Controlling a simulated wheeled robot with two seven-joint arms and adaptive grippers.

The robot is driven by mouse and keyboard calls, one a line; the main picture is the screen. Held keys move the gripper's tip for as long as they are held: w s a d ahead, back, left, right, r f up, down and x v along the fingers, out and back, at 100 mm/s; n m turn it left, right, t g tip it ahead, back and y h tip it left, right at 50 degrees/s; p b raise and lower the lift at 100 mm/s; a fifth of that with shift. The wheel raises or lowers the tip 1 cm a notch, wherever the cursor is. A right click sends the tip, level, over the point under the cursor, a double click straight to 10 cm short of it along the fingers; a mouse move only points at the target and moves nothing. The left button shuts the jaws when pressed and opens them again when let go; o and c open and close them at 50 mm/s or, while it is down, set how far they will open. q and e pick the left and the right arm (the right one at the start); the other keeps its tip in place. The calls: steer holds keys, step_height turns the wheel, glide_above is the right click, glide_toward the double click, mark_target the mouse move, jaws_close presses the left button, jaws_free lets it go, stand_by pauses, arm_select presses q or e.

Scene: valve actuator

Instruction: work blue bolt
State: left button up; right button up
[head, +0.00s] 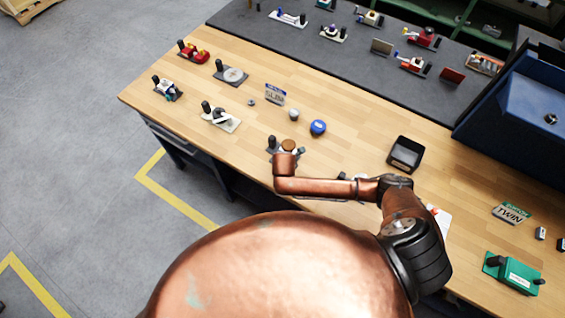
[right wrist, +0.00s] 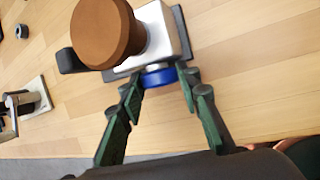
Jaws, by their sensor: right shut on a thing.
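The actuator device (head: 272,150) sits on the wooden bench and carries a round brown cap (head: 288,145). In the right wrist view its silver body (right wrist: 168,38) stands on a dark base plate, with the brown cap (right wrist: 103,33) beside it. The blue bolt (right wrist: 158,79) sticks out of the body's near side. My right gripper (right wrist: 160,84) has its green fingers shut on the bolt, one at each side. In the head view my copper arm hides the gripper and the bolt. My left gripper is in neither view.
A blue round piece (head: 318,127) and a grey one (head: 293,114) lie behind the device. A white-based fixture (head: 221,118) stands to its left. A black box (head: 405,154) and a green device (head: 514,273) stand to the right.

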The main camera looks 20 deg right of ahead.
steer(key=shift+r, duration=0.25)
steer(key=p, duration=0.2)
steer(key=g+h+p, duration=0.1)
steer(key=p, duration=0.1)
steer(key=shift+w+a+r+g, duration=0.1)
steer(key=shift+w+r+g, duration=0.15)
steer(key=shift+g, duration=0.05)
steer(key=shift+n+g+h+p, duration=0.3)
steer(key=shift+p, duration=0.3)
steer(key=shift+w+a+f+g+h+p, duration=0.1)
steer(key=shift+f+g+h+p, duration=0.15)
steer(key=shift+g, duration=0.35)
steer(key=shift+f+n+g+h, duration=0.15)
steer(key=shift+n+g+h, duration=0.25)
steer(key=shift+g+h, duration=0.4)
steer(key=shift+b, duration=0.3)
steer(key=o, duration=0.9)
